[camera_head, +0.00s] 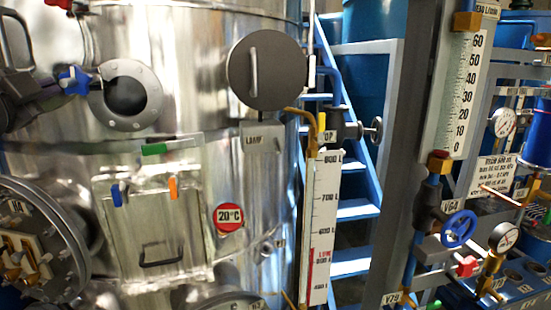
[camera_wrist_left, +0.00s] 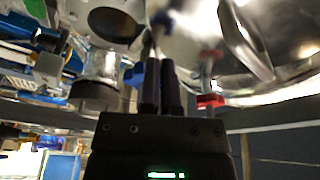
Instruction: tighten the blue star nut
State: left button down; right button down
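The blue star nut (camera_head: 74,80) sits at the left rim of the round porthole (camera_head: 133,95) on the steel vessel (camera_head: 195,75). My left gripper (camera_head: 59,86) comes in from the left edge, with its fingertips at the left side of the nut. In the left wrist view, the two dark fingers (camera_wrist_left: 160,82) are close together. The blue star nut (camera_wrist_left: 137,75) shows beside and partly behind them, by a blurred grey bolt. The fingers look shut on one lobe of the nut, though the contact itself is hidden. My right gripper is in neither view.
A red star nut (camera_wrist_left: 210,97) is right of the fingers in the left wrist view. A dark round cover (camera_head: 267,70) stands out from the vessel at the right. Below hangs a panel with a handle (camera_head: 161,256). Blue stairs (camera_head: 352,210) and gauge piping (camera_head: 450,235) are further right.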

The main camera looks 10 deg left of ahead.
pick_arm(q)
jog(key=shift+a+r, duration=0.1)
jog(key=shift+a, duration=0.05)
dwell(0.5)
jog(key=s+d+b, duration=0.2)
jog(key=s+b, duration=0.2)
jog(key=s, duration=0.2)
jog(key=w+d+r+n+t+y+p, duration=0.1)
jog(key=d+r+p, duration=0.15)
jog(key=d, duration=0.25)
notch_tip(320, 180, down, 6)
jog(key=n+g+y+p, duration=0.1)
jog(key=n+g+y, duration=0.2)
jog(key=n, duration=0.5)
jog(key=a+x, duration=0.1)
jog(key=x, duration=0.5)
jog(key=shift+w+a, duration=0.2)
